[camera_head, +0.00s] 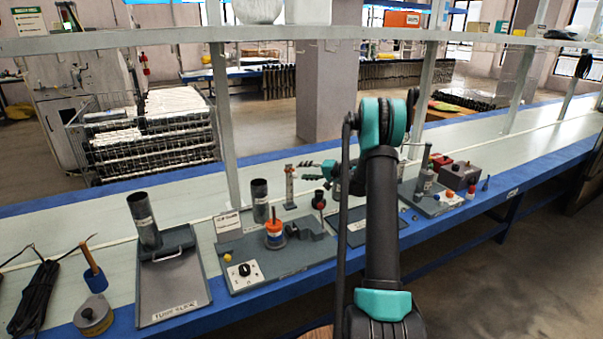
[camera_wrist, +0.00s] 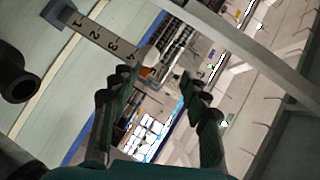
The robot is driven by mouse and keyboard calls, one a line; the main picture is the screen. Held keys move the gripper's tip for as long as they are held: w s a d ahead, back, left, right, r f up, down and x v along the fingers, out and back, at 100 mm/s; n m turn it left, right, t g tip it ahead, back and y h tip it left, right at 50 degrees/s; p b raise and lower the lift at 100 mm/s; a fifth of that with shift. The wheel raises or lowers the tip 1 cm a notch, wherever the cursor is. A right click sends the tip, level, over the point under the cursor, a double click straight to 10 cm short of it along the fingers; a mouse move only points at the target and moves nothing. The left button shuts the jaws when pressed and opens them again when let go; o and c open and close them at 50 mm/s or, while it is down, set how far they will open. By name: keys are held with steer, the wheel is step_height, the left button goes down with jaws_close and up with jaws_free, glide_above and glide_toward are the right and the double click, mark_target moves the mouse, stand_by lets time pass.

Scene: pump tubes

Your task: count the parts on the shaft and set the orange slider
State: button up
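A slim upright scale post (camera_head: 290,188) stands at the back of a grey board. In the wrist view, the scale strip (camera_wrist: 100,42) shows the numbers 1 to 4, rising away from its dark base. A small orange and white piece (camera_wrist: 147,72), apparently the slider, shows near the 4. My gripper (camera_head: 303,170) is beside the upper part of the post, its fingers pointing left toward it. In the wrist view, my gripper (camera_wrist: 160,85) has its fingers spread, with the orange piece between and beyond the tips; contact cannot be told. A shaft with parts cannot be clearly identified.
A grey tray (camera_head: 175,290) with another tube (camera_head: 145,220) lies left. A shelf rail (camera_head: 300,36) crosses behind.

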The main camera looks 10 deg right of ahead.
steer(key=v, duration=1.5)
stand_by(1.0)
steer(key=shift+f, duration=0.1)
steer(key=m+t+y, duration=0.1)
steer(key=m+t, duration=0.3)
steer(key=m, duration=1.4)
glide_toward(294, 176)
steer(key=x, duration=1)
steer(key=shift+w+d+f, duration=0.1)
steer(key=shift+w+d, duration=0.1)
steer(key=shift+w, duration=0.35)
steer(key=shift+c, duration=0.4)
jaws_close()
